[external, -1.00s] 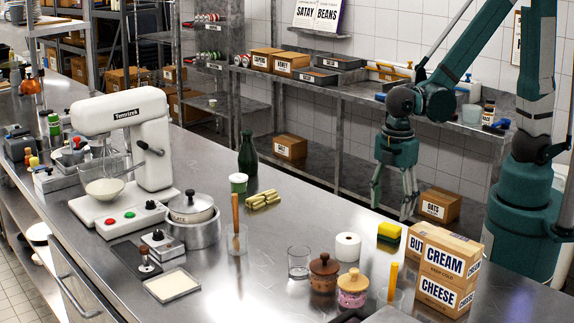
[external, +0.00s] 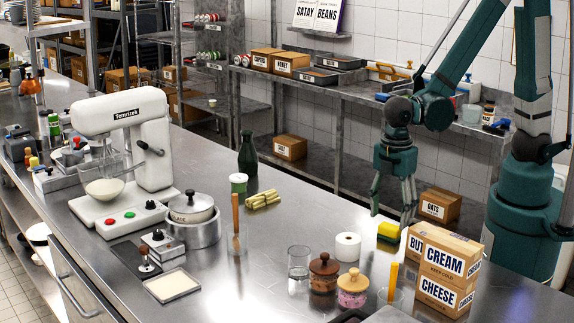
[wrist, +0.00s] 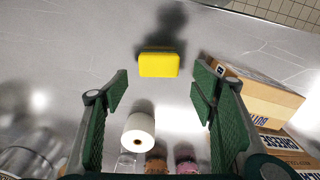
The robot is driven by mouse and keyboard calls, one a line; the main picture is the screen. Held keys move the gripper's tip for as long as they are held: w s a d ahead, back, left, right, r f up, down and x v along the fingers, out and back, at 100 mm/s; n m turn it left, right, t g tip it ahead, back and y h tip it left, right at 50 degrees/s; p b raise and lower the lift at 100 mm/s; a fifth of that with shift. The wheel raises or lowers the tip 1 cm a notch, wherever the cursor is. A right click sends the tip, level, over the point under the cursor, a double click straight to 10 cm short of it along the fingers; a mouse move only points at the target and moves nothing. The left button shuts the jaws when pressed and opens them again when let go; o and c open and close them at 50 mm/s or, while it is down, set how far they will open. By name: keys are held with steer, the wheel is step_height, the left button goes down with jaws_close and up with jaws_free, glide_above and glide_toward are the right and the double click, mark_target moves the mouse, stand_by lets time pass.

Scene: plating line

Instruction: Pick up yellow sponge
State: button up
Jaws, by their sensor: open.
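In the wrist view the sponge (wrist: 159,65) lies ahead of my gripper, near the middle and above the fingertips in the picture. My gripper (external: 393,211) points down close above the sponge. In the wrist view its two green-padded fingers (wrist: 160,88) are spread wide with nothing between the tips. The gripper does not appear to touch the sponge.
Cream and cheese boxes (external: 445,262) stand right of the sponge, and one (wrist: 262,95) is close to the right finger. A white paper roll (external: 347,247), a glass (external: 298,262) and lidded jars (external: 323,271) stand nearby.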

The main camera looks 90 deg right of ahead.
mark_target(388, 227)
steer(key=shift+f, duration=0.35)
steer(key=shift+w+f+b, duration=0.15)
steer(key=shift+f+b, duration=0.15)
steer(key=shift+f, duration=2.15)
steer(key=c, duration=0.8)
